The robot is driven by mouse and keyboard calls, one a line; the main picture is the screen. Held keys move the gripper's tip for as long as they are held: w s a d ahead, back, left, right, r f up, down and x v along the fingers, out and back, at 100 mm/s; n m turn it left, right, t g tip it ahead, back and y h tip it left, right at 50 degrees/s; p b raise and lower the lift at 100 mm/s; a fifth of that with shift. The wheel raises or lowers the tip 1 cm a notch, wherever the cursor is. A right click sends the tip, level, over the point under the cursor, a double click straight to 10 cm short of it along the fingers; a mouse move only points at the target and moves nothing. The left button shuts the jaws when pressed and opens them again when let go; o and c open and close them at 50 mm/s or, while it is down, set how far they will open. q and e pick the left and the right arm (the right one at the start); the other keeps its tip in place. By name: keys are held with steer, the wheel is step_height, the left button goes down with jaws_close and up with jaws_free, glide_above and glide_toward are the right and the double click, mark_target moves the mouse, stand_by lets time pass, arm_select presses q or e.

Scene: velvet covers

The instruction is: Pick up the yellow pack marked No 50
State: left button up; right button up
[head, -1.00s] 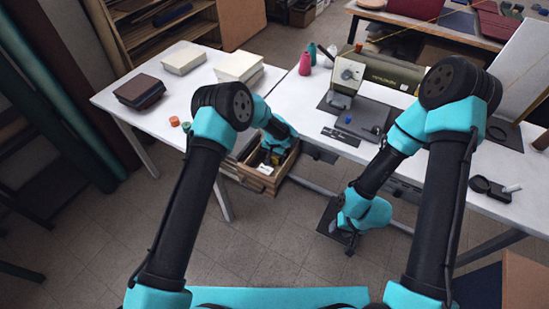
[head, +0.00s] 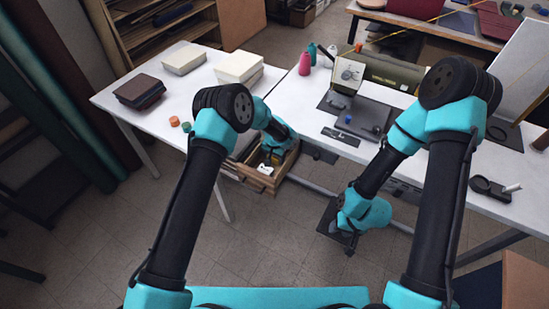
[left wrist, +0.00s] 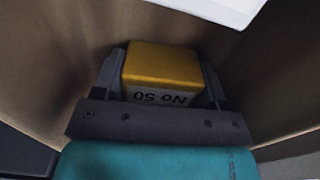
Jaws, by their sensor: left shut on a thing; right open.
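The yellow pack (left wrist: 162,66) sits between the two dark fingers of my left gripper (left wrist: 162,82) in the left wrist view. Its white label reads No 50, upside down in that picture. The left gripper is shut on the pack, with brown walls around it. In the head view my left gripper (head: 268,160) is low in an open wooden drawer (head: 250,179) under the table, and my arm hides much of the inside. My right gripper (head: 349,240) hangs low in front of the right table, open and away from the drawer.
A white object (head: 265,170) lies in the drawer by the left gripper. The left table (head: 165,100) carries dark books (head: 139,92) and pale stacks (head: 239,67). A green machine (head: 385,70) stands on the right table. The floor in front is clear.

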arm_select(q)
steer(key=shift+c, duration=1.3)
steer(key=shift+r, duration=0.1)
step_height(320, 180, up, 10)
steer(key=shift+f, duration=0.1)
